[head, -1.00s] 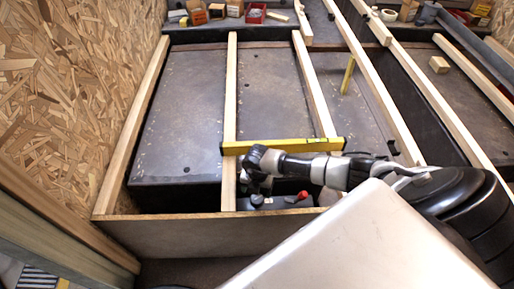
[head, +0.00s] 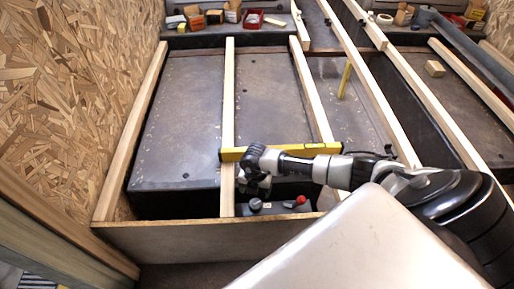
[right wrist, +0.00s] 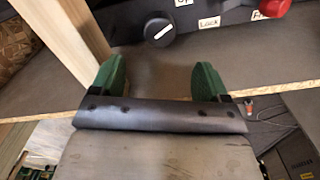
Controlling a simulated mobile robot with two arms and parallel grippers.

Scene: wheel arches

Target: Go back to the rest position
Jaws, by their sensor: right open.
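My right gripper (head: 252,187) hangs from the arm that comes in from the right in the head view, near the low front board. In the right wrist view its two green fingertips (right wrist: 160,80) are wide apart with nothing between them. A dark panel (right wrist: 220,28) lies ahead of them. It carries a grey knob with a white mark (right wrist: 160,28) and a red knob (right wrist: 271,6). My left gripper is not in view.
A yellow spirit level (head: 305,148) lies across two wooden beams, behind my arm. A chipboard wall (head: 60,90) stands at left, and a low front board (head: 170,238) closes the near side. Small boxes (head: 253,18) stand on the far ledge.

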